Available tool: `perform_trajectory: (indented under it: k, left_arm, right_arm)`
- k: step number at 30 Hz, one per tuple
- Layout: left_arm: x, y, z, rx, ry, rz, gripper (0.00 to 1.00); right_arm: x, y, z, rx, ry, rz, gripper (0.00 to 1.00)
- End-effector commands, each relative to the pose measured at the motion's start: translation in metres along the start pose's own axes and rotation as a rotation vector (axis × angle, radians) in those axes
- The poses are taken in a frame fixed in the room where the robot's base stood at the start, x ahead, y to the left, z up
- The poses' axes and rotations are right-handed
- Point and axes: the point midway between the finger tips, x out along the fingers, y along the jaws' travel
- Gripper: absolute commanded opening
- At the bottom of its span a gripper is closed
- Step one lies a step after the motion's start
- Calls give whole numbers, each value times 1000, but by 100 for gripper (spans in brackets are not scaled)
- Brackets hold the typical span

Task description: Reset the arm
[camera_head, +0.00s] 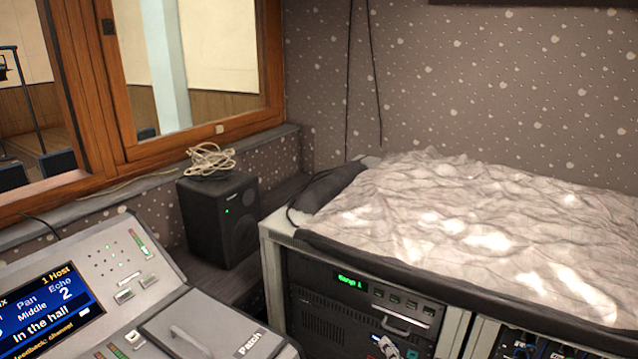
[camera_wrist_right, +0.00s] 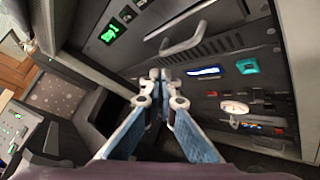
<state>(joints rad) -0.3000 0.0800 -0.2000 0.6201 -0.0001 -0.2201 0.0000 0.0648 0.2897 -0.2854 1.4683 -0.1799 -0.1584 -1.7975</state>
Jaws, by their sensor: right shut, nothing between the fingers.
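My right gripper (camera_wrist_right: 162,76) shows in the right wrist view with its two fingertips together and nothing between them. It is in front of the dark rack unit (camera_wrist_right: 210,62), just below a grey pull handle (camera_wrist_right: 183,38); whether it touches the front panel I cannot tell. My left gripper is not in view.
A grey mixing console (camera_head: 125,300) with a blue screen (camera_head: 40,310) stands at the lower left. A black speaker (camera_head: 220,218) with a coiled cable (camera_head: 210,158) on top stands by the window. A crumpled cloth (camera_head: 470,215) covers the rack cabinet's top. Buttons and lights crowd the rack front.

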Motion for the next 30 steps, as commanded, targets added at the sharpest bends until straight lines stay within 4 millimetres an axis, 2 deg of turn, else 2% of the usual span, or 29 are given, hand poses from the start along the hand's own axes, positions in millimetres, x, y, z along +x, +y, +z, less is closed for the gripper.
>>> perform_trajectory:
  k: [1,3,8,9,11,15,17,22,24,27,30]
  left_arm:
    - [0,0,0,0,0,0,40]
    - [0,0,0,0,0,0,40]
    - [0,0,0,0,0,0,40]
    - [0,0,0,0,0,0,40]
    - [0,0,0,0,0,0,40]
    - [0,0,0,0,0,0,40]
    - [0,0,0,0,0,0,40]
    - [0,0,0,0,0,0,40]
    - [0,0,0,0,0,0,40]
    - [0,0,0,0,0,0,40]
    - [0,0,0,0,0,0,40]
  right_arm:
    - [-5,-31,-23,98,30,-59,0]
    - [-15,-72,-55,261,61,-144,0]
    - [-54,-162,-131,634,88,-358,0]
    - [-67,-183,-150,722,85,-415,0]
    - [-90,-212,-178,854,73,-500,0]
    - [-151,-273,-243,1143,11,-705,0]
    - [-182,-296,-270,1260,-31,-795,0]
    - [-278,-347,-340,1560,-204,-1042,0]
    - [-318,-361,-365,1661,-291,-1134,0]
    - [-368,-375,-393,1773,-412,-1239,0]
    - [-404,-382,-410,1845,-511,-1309,0]
